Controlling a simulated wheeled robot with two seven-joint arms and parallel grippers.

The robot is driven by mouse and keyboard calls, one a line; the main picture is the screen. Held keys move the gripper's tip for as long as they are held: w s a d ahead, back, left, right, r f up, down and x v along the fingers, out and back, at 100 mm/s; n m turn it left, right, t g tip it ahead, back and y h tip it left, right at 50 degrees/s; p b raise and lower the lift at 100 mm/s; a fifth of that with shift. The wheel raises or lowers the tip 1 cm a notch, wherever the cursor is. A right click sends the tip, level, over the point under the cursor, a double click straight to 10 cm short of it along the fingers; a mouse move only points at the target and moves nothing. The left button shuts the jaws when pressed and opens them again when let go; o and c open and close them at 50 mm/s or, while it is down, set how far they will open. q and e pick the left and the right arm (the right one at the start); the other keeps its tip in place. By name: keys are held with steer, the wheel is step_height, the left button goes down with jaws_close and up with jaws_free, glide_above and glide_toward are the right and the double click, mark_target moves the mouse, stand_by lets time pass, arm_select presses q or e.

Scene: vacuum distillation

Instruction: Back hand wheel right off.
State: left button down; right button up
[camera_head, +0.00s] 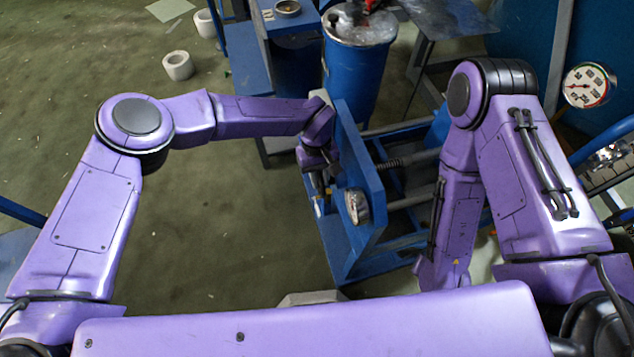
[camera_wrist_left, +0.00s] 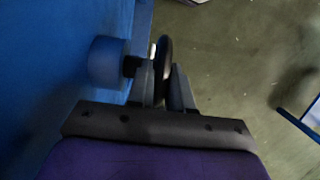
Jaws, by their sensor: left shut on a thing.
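The dark hand wheel (camera_wrist_left: 164,55) shows edge-on in the left wrist view, beside the blue frame. My left gripper (camera_wrist_left: 164,86) has its two fingers on either side of the wheel's rim and is shut on it. In the head view, my left gripper (camera_head: 322,182) is at the left face of the blue press frame (camera_head: 358,150), and the wheel is mostly hidden there by the gripper and wrist. My right arm hangs down to the right of the frame. Its gripper is out of view.
A blue drum (camera_head: 357,70) stands behind the frame. A pressure gauge (camera_head: 588,85) is at the right. A threaded rod (camera_head: 395,162) runs right from the frame.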

arm_select(q)
steer(key=shift+w+f+g+b, duration=0.2)
steer(key=shift+f+g+b, duration=0.2)
steer(key=shift+f+b, duration=0.15)
steer(key=shift+r+g+b, duration=0.4)
steer(key=shift+r, duration=0.05)
steer(key=shift+a+r, duration=0.1)
arm_select(e)
step_height(320, 180, down, 3)
steer(key=shift+f, duration=0.15)
arm_select(q)
steer(key=c, duration=1.1)
jaws_free()
steer(key=b+v, duration=0.2)
steer(key=v, duration=0.8)
steer(key=shift+w+a+r, duration=0.1)
steer(key=shift+a+r, duration=0.1)
steer(key=shift+r, duration=0.05)
arm_select(e)
step_height(320, 180, down, 2)
steer(key=shift+f, duration=0.2)
